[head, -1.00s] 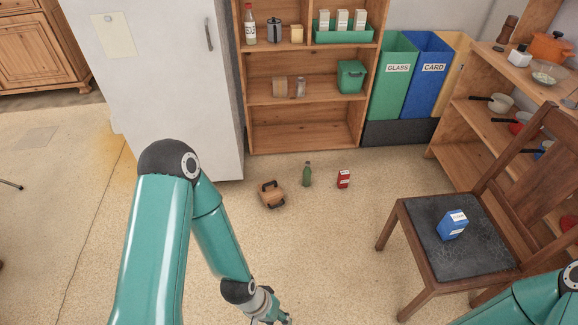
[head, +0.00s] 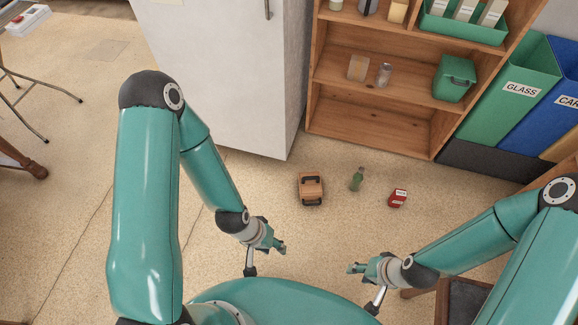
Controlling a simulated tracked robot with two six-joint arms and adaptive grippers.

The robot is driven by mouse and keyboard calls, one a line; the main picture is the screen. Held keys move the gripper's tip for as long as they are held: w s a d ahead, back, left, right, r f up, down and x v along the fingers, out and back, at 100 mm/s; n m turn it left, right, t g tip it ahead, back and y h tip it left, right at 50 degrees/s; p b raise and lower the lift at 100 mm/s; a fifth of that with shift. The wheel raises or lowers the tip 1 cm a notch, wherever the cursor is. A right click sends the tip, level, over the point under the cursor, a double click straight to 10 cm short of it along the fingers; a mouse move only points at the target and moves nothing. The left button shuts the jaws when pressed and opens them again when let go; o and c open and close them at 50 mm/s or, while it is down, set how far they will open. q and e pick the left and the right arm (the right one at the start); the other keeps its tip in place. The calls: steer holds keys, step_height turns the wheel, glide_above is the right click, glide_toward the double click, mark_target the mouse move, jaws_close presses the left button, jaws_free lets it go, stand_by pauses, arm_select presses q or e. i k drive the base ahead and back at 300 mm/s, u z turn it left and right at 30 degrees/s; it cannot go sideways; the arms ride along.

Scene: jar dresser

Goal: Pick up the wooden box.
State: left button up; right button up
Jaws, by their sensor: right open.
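The wooden box (head: 311,188), light brown with dark handles, sits on the floor in the middle of the head view. My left gripper (head: 280,247) is nearer to me than the box and a little to its left, apart from it; its jaws are too small to read. My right gripper (head: 353,268) is open and empty, nearer to me and to the right of the box, also apart from it.
A green bottle (head: 357,179) and a red carton (head: 398,198) stand on the floor right of the box. Behind are a wooden shelf (head: 372,130) and a white fridge (head: 218,75). A chair (head: 470,300) is at the lower right. Floor between box and grippers is clear.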

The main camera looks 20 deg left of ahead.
mark_target(308, 182)
steer(key=u, duration=0.4)
steer(key=i, duration=1.15)
steer(key=u, duration=0.55)
steer(key=k, duration=0.8)
steer(key=u, duration=0.25)
steer(key=i, duration=0.85)
steer(key=z, duration=0.1)
